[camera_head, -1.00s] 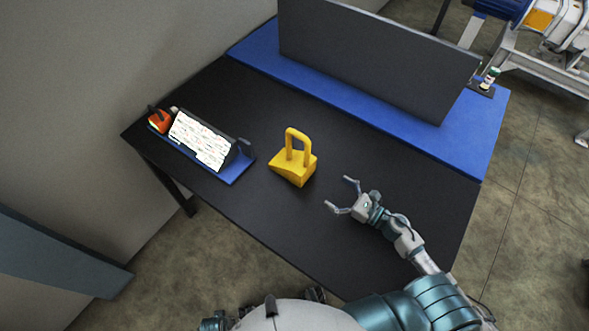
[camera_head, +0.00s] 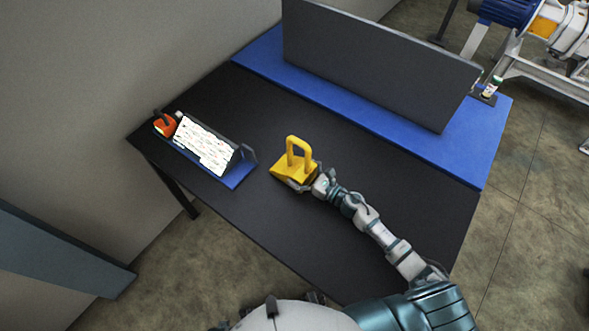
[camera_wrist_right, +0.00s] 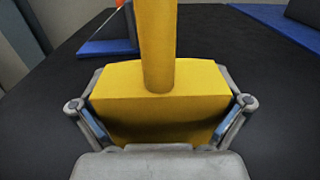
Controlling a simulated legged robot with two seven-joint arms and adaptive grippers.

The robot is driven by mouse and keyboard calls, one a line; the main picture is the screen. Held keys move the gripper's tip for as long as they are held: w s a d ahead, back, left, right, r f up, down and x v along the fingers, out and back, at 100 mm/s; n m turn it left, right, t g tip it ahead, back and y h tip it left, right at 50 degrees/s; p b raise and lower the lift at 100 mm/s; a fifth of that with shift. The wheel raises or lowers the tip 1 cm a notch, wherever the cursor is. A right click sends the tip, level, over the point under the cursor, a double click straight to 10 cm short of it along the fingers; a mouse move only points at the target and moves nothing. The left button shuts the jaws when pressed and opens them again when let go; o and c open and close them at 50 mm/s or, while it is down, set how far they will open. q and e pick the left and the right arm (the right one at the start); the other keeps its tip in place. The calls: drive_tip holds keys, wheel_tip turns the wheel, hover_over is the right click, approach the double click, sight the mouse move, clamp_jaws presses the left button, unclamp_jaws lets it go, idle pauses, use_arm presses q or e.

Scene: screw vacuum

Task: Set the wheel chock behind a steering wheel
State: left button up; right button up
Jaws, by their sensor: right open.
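The yellow wheel chock (camera_head: 290,168) with an upright loop handle stands on the black table. My right gripper (camera_head: 297,184) is at the chock's near right side, its fingers open around the body. In the right wrist view the chock (camera_wrist_right: 160,95) fills the middle, with a finger on either side of it, and the right gripper (camera_wrist_right: 160,120) looks open; whether the fingers touch it I cannot tell. I see no steering wheel in these frames. My left gripper is not in view.
A blue stand with a white printed panel (camera_head: 203,145) lies left of the chock, with an orange object (camera_head: 165,125) beside it. A dark upright panel (camera_head: 375,65) stands on a blue mat (camera_head: 455,150) at the back. The table's (camera_head: 415,200) right part is clear.

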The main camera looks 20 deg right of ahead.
drive_tip(key=shift+d+f, duration=0.1)
drive_tip(key=shift+d, duration=0.2)
drive_tip(key=shift+c, duration=0.5)
drive_tip(key=c, duration=1.2)
drive_tip(key=shift+w+a+r, duration=0.1)
drive_tip(key=shift+a+r, duration=0.1)
drive_tip(key=shift+r, duration=0.05)
drive_tip(key=shift+c, duration=0.8)
